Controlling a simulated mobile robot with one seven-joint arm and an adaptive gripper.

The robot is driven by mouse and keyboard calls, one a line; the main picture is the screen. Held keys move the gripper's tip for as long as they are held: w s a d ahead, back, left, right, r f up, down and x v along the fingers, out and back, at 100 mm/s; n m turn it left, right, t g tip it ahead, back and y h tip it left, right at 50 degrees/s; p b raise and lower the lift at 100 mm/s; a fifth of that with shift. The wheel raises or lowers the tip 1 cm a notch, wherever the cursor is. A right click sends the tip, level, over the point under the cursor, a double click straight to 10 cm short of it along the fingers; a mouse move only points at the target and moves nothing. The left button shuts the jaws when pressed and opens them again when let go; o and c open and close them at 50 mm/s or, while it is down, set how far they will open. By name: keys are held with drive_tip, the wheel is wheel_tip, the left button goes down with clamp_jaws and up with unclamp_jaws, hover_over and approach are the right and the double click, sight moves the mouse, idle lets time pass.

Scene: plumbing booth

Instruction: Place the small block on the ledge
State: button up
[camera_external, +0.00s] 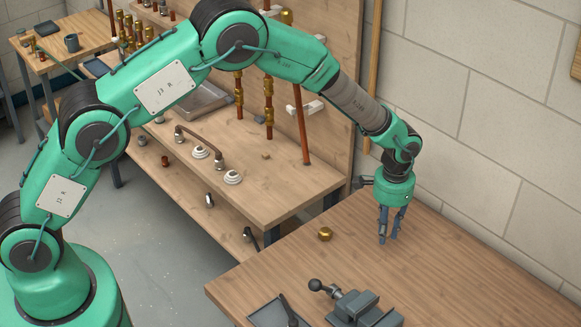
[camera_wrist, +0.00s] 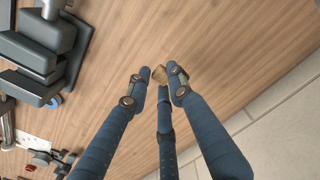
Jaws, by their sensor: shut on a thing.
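My gripper (camera_external: 388,236) has blue fingers and points down over the right-hand wooden table (camera_external: 460,262), near its back edge by the wall. In the wrist view its fingertips (camera_wrist: 158,82) are closed around a small tan block (camera_wrist: 159,73), which is partly hidden by the fingers. In the external view the fingers hide the block. The tips are at or just above the tabletop; I cannot tell whether the block touches it. No part is clearly marked as the ledge; the booth's wooden bench top (camera_external: 285,190) lies to the left, lower than my gripper.
A grey vise (camera_external: 362,310) and a dark tray (camera_external: 262,314) are at the front. White-based fittings (camera_external: 233,178), a small tan piece (camera_external: 266,156) and upright copper pipes (camera_external: 302,125) are at the booth. The table's right side is clear.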

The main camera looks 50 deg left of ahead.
drive_tip(key=shift+a, duration=0.15)
drive_tip(key=a+f+m, duration=0.1)
drive_tip(key=a, duration=0.6)
drive_tip(key=a+f+m+b, duration=0.1)
drive_tip(key=a+f, duration=0.1)
drive_tip(key=a, duration=0.5)
drive_tip(key=a+f+m, duration=0.1)
drive_tip(key=a+f, duration=0.1)
drive_tip(key=a, duration=0.4)
drive_tip(key=shift+s+a+m+b, duration=0.15)
drive_tip(key=shift+a+m+b, duration=0.2)
drive_tip(key=shift+a+m, duration=0.05)
drive_tip(key=s+a+f+m, duration=0.1)
drive_tip(key=s+a, duration=0.1)
drive_tip(key=a, duration=0.4)
drive_tip(key=s+a+f+m+b, duration=0.1)
drive_tip(key=s+a+f+m, duration=0.1)
drive_tip(key=a, duration=0.5)
drive_tip(key=s+a+f+m, duration=0.1)
drive_tip(key=s+a, duration=0.1)
drive_tip(key=a, duration=0.5)
drive_tip(key=shift+s+a+f+b, duration=0.25)
drive_tip(key=shift+s+f+b, duration=0.05)
drive_tip(key=shift+f, duration=0.1)
hover_over(295, 186)
drive_tip(key=shift+w+f, duration=0.2)
drive_tip(key=shift+f, duration=0.55)
drive_tip(key=shift+f, duration=1.75)
